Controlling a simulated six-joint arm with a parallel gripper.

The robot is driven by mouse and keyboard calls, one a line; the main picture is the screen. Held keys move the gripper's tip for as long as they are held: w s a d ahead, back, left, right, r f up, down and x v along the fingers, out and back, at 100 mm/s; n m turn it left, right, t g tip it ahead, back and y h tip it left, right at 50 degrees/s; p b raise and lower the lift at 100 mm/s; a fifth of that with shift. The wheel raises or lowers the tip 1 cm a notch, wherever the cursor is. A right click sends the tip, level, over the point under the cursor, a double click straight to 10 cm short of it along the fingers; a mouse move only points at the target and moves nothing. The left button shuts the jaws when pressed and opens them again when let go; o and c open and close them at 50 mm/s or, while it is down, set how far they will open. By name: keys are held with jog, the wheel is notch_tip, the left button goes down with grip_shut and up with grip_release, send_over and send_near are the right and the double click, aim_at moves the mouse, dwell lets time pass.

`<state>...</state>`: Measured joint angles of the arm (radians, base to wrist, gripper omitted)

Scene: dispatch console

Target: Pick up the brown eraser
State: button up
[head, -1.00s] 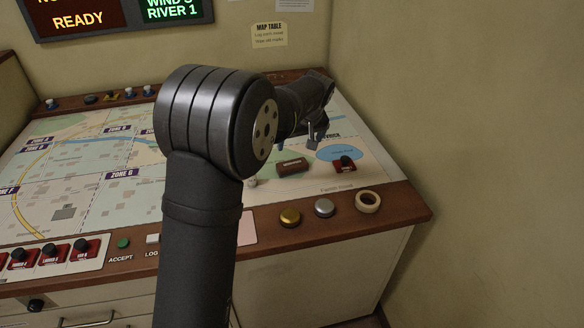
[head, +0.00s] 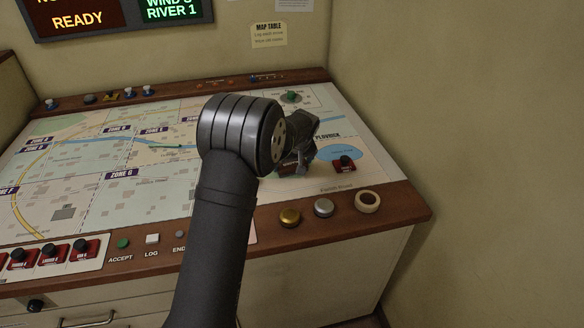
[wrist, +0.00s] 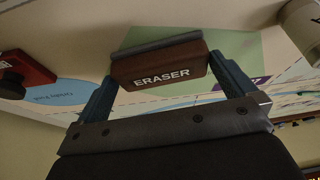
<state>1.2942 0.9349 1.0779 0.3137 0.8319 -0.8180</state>
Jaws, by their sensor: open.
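The brown eraser (wrist: 160,70), marked "ERASER" and with a grey strip along one side, lies on the map in the wrist view. My gripper (wrist: 165,85) is open, with one finger at each end of the eraser. The fingertips look close to its ends, but I cannot tell whether they touch. In the head view my gripper (head: 297,165) is low over the map table, and it hides most of the eraser.
A red block with a black knob (head: 344,164) stands to the right of my gripper. A gold button (head: 290,217), a silver button (head: 323,207) and a tape roll (head: 367,202) are on the front wooden edge. A green knob (head: 291,96) is behind.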

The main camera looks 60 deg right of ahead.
jog(key=shift+w+f, duration=0.1)
jog(key=shift+f, duration=0.2)
jog(key=c, duration=0.6)
